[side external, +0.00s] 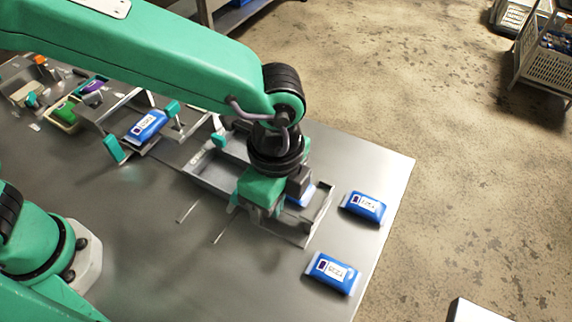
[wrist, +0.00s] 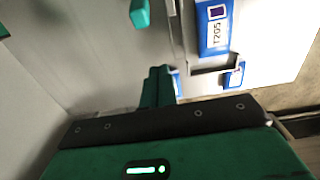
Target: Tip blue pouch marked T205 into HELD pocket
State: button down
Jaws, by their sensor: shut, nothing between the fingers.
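A blue pouch marked T205 (wrist: 213,30) shows in the wrist view, beside a grey metal edge. In the side view a blue pouch (side external: 147,126) lies on a raised metal cradle with teal tabs at left. Its label is too small to read, so I cannot match it to T205 with certainty. My gripper (side external: 258,200) is low over the grey metal frame in the side view. Its green fingers (wrist: 158,78) are together with nothing between them in the wrist view. I cannot make out the HELD marking in either view.
A blue pouch (side external: 301,197) is partly hidden beside my gripper. Two more blue pouches (side external: 365,207) (side external: 332,273) lie on the table near its right edge. Green and purple pouches (side external: 64,111) (side external: 93,87) lie at far left. Bare table (side external: 150,230) lies in front.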

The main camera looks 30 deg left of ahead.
jog(key=shift+a+r, duration=0.2)
jog(key=shift+a, duration=1.7)
